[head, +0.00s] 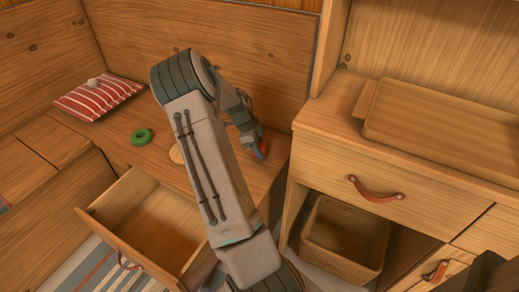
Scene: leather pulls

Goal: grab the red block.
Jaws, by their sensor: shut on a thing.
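My gripper (259,150) is at the far end of my arm, over the wooden bench top (284,156) near its right side. It is shut on the red block (262,148), a small red-orange shape partly covered by the fingers. A bit of blue shows beside it. I cannot tell whether the block touches the bench top or is held above it.
An open drawer (128,205) juts out at lower left. A green ring (141,136) lies on the bench; a red striped cushion (97,97) is behind it. A cabinet (330,150) with a wooden tray (445,130) on top stands right, with a basket (343,238) below.

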